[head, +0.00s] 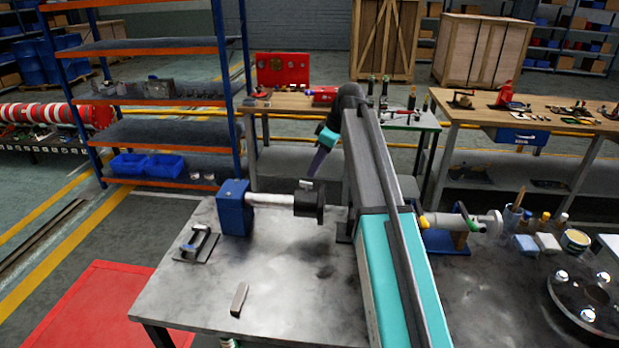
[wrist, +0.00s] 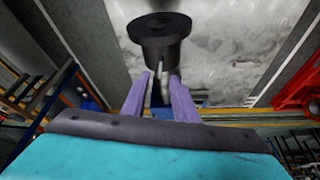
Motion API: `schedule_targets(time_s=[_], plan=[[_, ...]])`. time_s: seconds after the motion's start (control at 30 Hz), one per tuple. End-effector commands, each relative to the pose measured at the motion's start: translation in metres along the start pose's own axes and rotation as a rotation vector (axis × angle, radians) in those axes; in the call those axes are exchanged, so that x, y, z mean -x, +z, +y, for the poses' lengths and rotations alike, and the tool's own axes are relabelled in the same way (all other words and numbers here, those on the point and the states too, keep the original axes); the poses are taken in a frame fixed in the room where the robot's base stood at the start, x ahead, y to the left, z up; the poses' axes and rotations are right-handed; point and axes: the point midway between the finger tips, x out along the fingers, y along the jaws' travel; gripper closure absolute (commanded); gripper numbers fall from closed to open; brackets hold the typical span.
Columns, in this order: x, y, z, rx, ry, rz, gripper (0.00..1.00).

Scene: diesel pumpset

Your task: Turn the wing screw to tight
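The wing screw looks like a small grey piece (head: 306,184) on top of a dark round collar (head: 309,203) at the end of a pale shaft. The shaft sticks out from a blue block on the grey table. My gripper (head: 313,174) has purple fingers pointing down just above the collar. In the wrist view, the dark collar (wrist: 160,40) is beyond the fingertips. My gripper's fingers (wrist: 161,82) stand apart, with a thin light-grey part (wrist: 164,90), probably the wing screw, between them. Contact with it is not clear. The screw's exact angle is too small to tell.
The blue block (head: 235,207) stands left of the collar. A dark bracket (head: 197,243) and a small grey bar (head: 239,299) lie on the table (head: 290,300). My arm crosses the table's middle. A blue fixture (head: 445,240) stands to its right. The table's front left is mostly free.

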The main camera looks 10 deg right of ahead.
Motion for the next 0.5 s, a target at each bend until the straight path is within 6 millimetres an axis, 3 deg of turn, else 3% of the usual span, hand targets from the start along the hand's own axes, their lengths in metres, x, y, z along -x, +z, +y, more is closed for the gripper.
schedule_targets(time_s=[0.5], plan=[[-0.054, -0.001, -0.001, 0.001, 0.0, -0.001, 0.73]])
